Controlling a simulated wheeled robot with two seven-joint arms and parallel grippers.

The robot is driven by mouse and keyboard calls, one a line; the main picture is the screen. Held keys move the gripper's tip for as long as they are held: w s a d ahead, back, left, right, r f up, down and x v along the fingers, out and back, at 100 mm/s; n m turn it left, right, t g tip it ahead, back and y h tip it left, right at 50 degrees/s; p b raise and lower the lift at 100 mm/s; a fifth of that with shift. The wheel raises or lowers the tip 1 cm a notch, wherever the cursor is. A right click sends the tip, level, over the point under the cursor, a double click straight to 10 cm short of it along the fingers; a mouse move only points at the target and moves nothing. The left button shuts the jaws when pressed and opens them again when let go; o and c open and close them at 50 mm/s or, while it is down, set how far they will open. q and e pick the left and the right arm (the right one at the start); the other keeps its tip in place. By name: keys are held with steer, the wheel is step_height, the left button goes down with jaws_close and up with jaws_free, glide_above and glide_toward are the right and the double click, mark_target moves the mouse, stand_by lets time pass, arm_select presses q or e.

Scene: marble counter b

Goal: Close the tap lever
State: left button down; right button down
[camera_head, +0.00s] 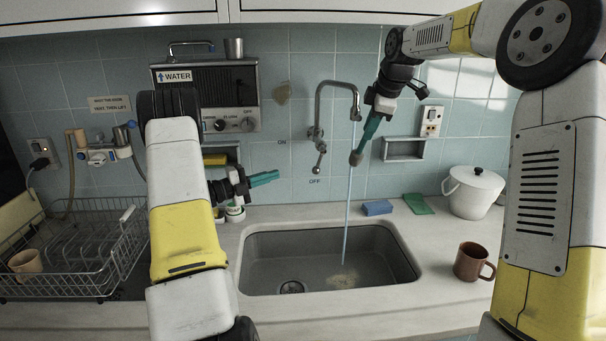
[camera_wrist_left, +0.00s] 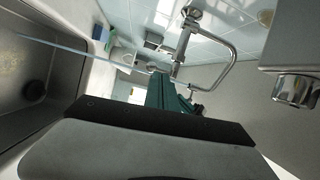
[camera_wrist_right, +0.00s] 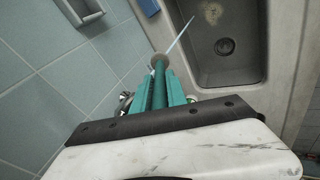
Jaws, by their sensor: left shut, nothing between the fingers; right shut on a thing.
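The chrome tap (camera_head: 319,105) is on the tiled wall above the sink, and a thin water stream (camera_head: 348,200) runs from its spout into the basin. Its lever (camera_head: 319,160) hangs downward, above the OFF label. My right gripper (camera_head: 371,130) is right of the lever, shut on a green rod-like thing (camera_wrist_right: 159,88) with a grey-brown round end (camera_head: 356,158). That end is near the stream; whether it touches the stream is unclear. My left gripper (camera_head: 266,178) is shut and empty, left of and below the lever. The tap also shows in the left wrist view (camera_wrist_left: 231,55).
The sink (camera_head: 270,262) lies below the tap. A blue sponge (camera_head: 377,208), green cloth (camera_head: 418,204), white pot (camera_head: 473,192) and brown mug (camera_head: 470,262) stand to the right. A dish rack (camera_head: 95,285) is at left. A water heater (camera_head: 215,95) hangs on the wall.

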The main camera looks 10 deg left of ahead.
arm_select(q)
steer(key=s+a+m+g, duration=0.2)
steer(key=s, duration=0.1)
glide_toward(319, 160)
steer(key=w+d+f, duration=0.3)
steer(key=f, duration=0.1)
steer(key=shift+d, duration=0.3)
steer(key=shift+w+f, duration=0.1)
steer(key=shift+w, duration=0.05)
steer(key=shift+w+d+f+t+h, duration=0.2)
steer(key=shift+d+f+t+h, duration=0.3)
steer(key=shift+d+h, duration=0.1)
steer(key=shift+w+d+f+t+h, duration=0.2)
steer(key=shift+d+f+t+h, duration=0.15)
steer(key=shift+d+t+h, duration=0.2)
